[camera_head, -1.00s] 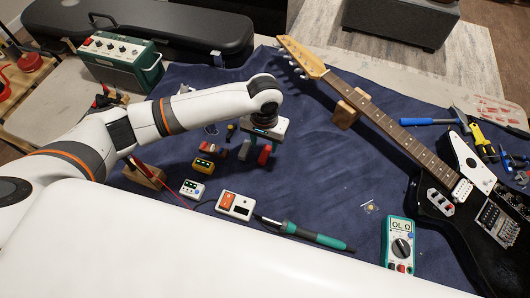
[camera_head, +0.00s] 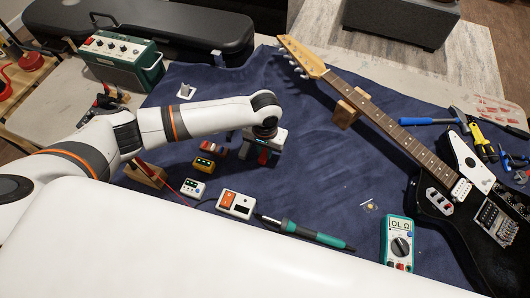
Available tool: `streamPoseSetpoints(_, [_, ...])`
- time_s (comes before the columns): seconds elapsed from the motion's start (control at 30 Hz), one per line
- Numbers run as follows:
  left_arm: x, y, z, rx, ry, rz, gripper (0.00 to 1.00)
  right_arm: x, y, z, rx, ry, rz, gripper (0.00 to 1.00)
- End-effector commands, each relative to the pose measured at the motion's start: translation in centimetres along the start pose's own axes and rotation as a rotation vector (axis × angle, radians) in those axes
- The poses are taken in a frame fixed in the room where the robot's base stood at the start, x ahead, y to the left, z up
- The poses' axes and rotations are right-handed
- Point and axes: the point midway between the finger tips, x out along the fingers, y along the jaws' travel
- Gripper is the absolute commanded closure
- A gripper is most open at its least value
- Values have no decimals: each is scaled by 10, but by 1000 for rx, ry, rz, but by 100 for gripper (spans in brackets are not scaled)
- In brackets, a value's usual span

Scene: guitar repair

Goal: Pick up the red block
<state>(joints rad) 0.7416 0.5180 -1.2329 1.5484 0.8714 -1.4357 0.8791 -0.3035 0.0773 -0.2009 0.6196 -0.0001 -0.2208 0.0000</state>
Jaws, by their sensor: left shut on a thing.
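The red block (camera_head: 263,157) is on the dark blue mat (camera_head: 320,175) near the middle of the view, with only a small part of it showing below my left gripper. My left gripper (camera_head: 262,154) points down with its fingers on either side of the block and is shut on it. The wrist hides the block's top. I cannot tell whether the block touches the mat. My right gripper is not in view.
Red (camera_head: 213,149) and yellow (camera_head: 203,164) pedals and a white pedal (camera_head: 193,188) stand left of the gripper. A soldering station (camera_head: 236,204) with its iron (camera_head: 305,233), a multimeter (camera_head: 398,243) and a guitar (camera_head: 440,180) lie nearby. The mat's middle is clear.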

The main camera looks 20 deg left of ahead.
Motion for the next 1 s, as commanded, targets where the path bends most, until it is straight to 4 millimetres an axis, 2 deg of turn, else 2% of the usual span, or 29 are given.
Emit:
streamPoseSetpoints(0.27, [-3, 0, 0, 0, -1, 0, 100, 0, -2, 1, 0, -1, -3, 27])
streamPoseSetpoints(0.37, [-14, 0, 1, 0, -3, -1, 100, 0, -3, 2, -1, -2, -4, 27])
streamPoseSetpoints(0.7, [-80, 0, 1, 0, -3, -1, 100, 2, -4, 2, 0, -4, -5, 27])
streamPoseSetpoints(0.83, [-95, 0, 1, 0, -2, -1, 100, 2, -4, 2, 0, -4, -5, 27])
streamPoseSetpoints(1.0, [-101, 0, 0, -1, 1, 0, 100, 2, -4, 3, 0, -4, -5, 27])
